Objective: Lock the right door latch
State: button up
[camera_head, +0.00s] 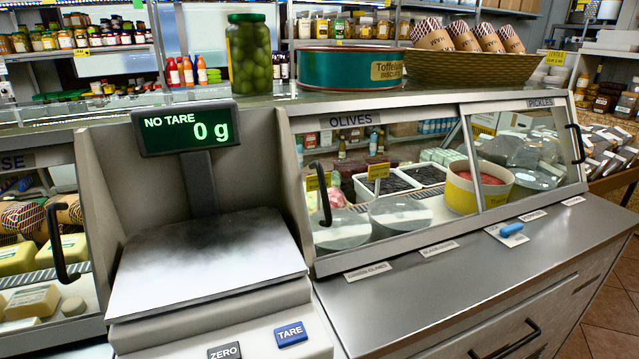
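The glass display case has two front panes, a left one (400,160) under the OLIVES sign and a right one (535,150) under the PICKLES sign. The right pane carries a black handle (577,143) at its right edge and looks shut. The left pane has a black handle (322,195) at its left edge. A small blue lever (511,230) lies on a white plate (508,236) on the steel ledge below the right pane. I take it to be the right door latch; whether it is locked I cannot tell. My gripper is not in view.
A scale (195,262) with a display reading 0 g stands left of the case. A pickle jar (249,55), a round green tin (350,70) and a basket (470,68) stand on top. The steel ledge (450,275) is mostly clear, with small labels.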

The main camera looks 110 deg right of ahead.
aim_at(505, 232)
jog(key=k+l+z, duration=0.1)
jog(key=k, duration=0.4)
jog(key=k+l+z, duration=0.15)
jog(key=k, duration=0.3)
jog(key=k+l+z, duration=0.1)
jog(key=k+l, duration=0.2)
jog(key=k, duration=0.15)
jog(key=k+l+z, duration=0.15)
jog(key=k, duration=0.3)
jog(key=l, duration=0.1)
